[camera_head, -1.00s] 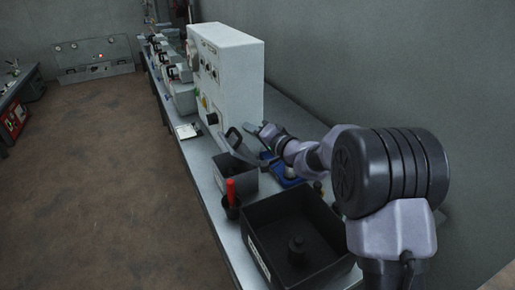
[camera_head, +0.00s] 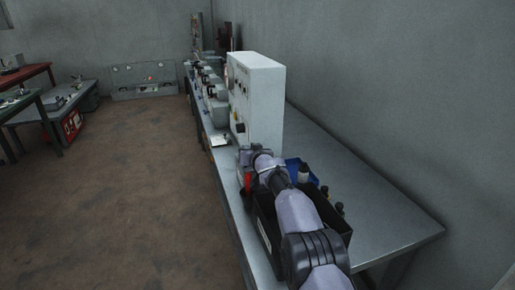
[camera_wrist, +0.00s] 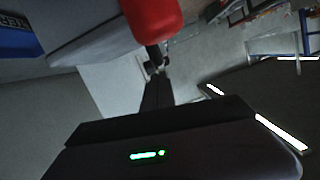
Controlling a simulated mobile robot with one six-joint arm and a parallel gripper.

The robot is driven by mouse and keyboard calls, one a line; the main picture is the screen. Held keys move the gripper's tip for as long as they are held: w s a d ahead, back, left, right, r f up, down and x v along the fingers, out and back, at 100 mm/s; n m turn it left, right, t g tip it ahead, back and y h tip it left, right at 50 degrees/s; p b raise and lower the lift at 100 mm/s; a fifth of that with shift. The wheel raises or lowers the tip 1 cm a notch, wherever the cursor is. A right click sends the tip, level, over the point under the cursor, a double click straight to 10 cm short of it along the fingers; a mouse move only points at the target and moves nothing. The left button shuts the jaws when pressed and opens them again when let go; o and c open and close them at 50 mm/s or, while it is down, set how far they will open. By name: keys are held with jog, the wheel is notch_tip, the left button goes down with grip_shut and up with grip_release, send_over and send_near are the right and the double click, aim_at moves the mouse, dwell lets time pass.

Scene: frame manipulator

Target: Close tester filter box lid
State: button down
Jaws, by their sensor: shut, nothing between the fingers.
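The tall white tester cabinet (camera_head: 262,90) stands on the bench against the wall in the head view. I cannot make out the filter box or its lid; my arm covers the bench area in front of the cabinet. My gripper (camera_head: 246,154) is at the far end of my outstretched arm, low by the front of the cabinet. In the wrist view my gripper (camera_wrist: 156,68) is shut and empty, its dark fingers together, with a red handle (camera_wrist: 152,18) close beyond the tips. Whether it touches the handle I cannot tell.
A black open bin (camera_head: 338,232) sits under my arm, with a blue tray (camera_head: 303,168) beyond it. The blue tray also shows in the wrist view (camera_wrist: 15,38). The bench (camera_head: 375,205) is clear to the right. Open floor lies left; other benches stand far left.

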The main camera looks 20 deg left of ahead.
jog(key=shift+s+a+f, duration=0.2)
jog(key=shift+a+f, duration=0.05)
jog(key=shift+f, duration=0.1)
dwell(0.4)
